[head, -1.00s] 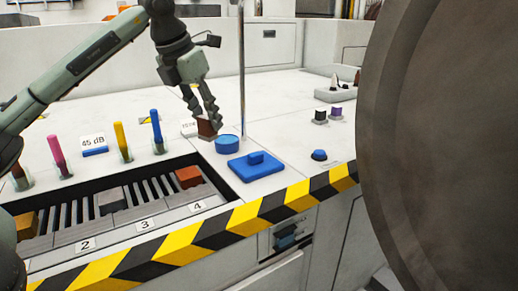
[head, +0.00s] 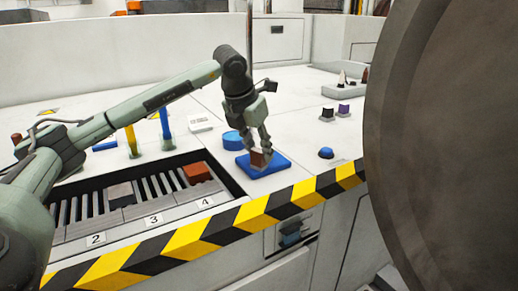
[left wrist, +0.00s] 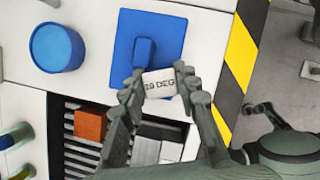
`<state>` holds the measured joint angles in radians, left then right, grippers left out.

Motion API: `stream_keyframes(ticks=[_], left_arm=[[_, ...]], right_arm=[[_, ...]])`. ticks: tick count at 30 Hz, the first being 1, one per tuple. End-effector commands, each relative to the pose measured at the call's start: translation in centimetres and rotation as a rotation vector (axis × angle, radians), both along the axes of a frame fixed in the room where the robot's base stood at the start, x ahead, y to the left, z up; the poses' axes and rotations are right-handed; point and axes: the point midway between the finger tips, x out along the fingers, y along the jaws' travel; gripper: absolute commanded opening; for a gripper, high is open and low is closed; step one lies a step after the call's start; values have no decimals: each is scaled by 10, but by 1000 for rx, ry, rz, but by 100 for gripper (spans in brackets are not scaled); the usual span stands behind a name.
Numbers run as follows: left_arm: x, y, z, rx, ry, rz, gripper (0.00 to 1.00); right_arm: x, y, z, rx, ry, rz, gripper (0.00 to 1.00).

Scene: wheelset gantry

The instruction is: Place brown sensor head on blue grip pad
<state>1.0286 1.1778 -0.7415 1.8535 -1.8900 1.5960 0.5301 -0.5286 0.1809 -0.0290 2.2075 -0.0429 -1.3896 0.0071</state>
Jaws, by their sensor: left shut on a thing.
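In the left wrist view the held head shows a pale face (left wrist: 160,84) marked "10 DEG", between the fingertips. It overlaps the lower part of the blue pad (left wrist: 124,48), beside the pad's raised blue block (left wrist: 144,52). Whether the head touches the pad or hangs just above it, I cannot tell. My right gripper is not in view.
A blue round disc (head: 233,140) stands just behind the pad. A slotted tray (head: 160,222) with an orange-brown block (head: 196,173) lies to the left. A blue dome (head: 326,153) is to the right. A large brown wheel (head: 450,150) fills the right side.

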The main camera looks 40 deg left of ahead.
Motion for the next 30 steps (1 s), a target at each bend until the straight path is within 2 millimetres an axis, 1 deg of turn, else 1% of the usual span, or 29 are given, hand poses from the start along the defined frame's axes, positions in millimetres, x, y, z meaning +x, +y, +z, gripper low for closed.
stream_keyframes(ticks=[8, 9, 13, 14, 22, 24, 25, 29, 30], left_arm=[[0, 0, -1, 0, -1, 0, 0], [0, 0, -1, 0, -1, 0, 33], [0, 0, -1, 0, 0, 0, 49], [0, 0, -1, 0, 0, 0, 51], [0, 0, 0, 0, -1, 0, 51], [0, 0, 2, 0, -1, 0, 51], [-1, 0, 4, 0, -2, 0, 51], [-7, 0, 23, 0, -5, 1, 51], [-11, 0, 30, 1, -5, 1, 51]], right_arm=[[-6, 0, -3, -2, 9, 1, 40], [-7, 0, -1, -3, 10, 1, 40], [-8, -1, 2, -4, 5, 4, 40], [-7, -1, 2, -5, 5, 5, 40], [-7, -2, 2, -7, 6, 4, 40], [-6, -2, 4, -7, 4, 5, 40], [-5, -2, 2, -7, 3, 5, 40], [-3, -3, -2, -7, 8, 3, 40], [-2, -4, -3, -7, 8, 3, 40]])
